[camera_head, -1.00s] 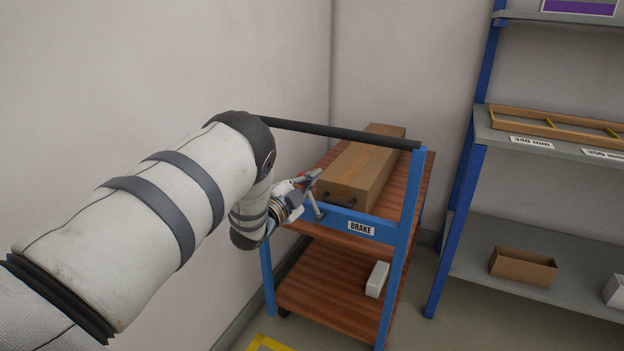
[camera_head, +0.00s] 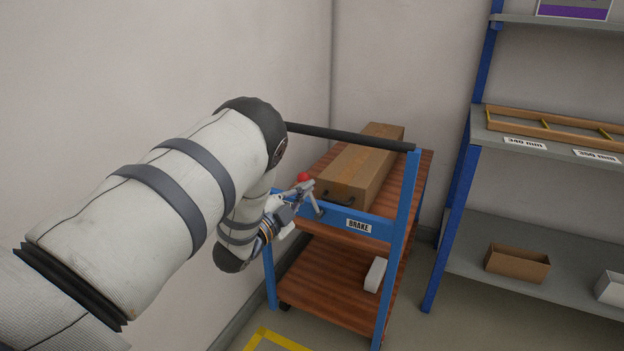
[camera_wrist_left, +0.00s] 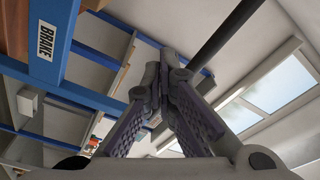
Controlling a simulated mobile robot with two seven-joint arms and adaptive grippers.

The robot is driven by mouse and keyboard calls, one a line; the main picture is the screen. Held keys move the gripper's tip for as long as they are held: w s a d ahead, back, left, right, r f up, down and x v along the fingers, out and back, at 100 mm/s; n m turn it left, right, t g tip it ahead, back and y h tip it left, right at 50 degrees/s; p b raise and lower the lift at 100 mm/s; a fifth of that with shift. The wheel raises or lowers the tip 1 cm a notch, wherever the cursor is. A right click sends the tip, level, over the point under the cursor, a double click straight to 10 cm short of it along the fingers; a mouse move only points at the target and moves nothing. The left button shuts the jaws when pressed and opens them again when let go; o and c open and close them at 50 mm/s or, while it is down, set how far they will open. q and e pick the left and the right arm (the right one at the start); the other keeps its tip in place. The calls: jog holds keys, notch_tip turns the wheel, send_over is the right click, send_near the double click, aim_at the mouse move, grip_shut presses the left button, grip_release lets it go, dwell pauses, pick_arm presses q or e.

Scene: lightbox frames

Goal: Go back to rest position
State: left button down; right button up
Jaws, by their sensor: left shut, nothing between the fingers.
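My left arm reaches in from the left in the head view. My left gripper (camera_head: 305,188) is shut and empty, in front of the near end of the blue trolley (camera_head: 403,230), close to the brake lever (camera_head: 318,208) with its red knob (camera_head: 304,177). In the left wrist view the fingers (camera_wrist_left: 172,70) meet at their tips with nothing between them. The BRAKE label (camera_wrist_left: 44,41) shows at the upper left there, and on the trolley's blue bar in the head view. My right gripper is not in view.
A long cardboard box (camera_head: 365,170) lies on the trolley's top shelf, and a small white box (camera_head: 375,274) on the lower one. A rack (camera_head: 472,150) with a brown bin (camera_head: 516,263) stands at the right. A wall is close on the left.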

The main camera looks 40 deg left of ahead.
pick_arm(q)
jog(key=shift+s+f, duration=0.1)
jog(key=shift+s, duration=0.35)
jog(key=s+d+f+n+g+p, duration=0.1)
jog(key=s+d+f+n+g, duration=0.2)
jog(key=s+d+f+g, duration=0.5)
jog(key=s+d+f+n+g, duration=0.1)
jog(key=s+f+n, duration=0.2)
jog(key=s+f, duration=0.6)
jog(key=s+d+f+n+g, duration=0.1)
jog(key=s+d+g, duration=0.3)
jog(key=s, duration=0.5)
jog(key=s+d+f+n+g+h, duration=0.1)
jog(key=s+d+g, duration=0.3)
jog(key=s, duration=0.6)
jog(key=s+d+f+n+g+h, duration=0.1)
jog(key=s+d+g, duration=0.3)
jog(key=s, duration=0.6)
jog(key=shift+s+d+f+n+p, duration=0.3)
jog(key=shift+f+n+p, duration=0.1)
jog(key=shift+f+n, duration=0.5)
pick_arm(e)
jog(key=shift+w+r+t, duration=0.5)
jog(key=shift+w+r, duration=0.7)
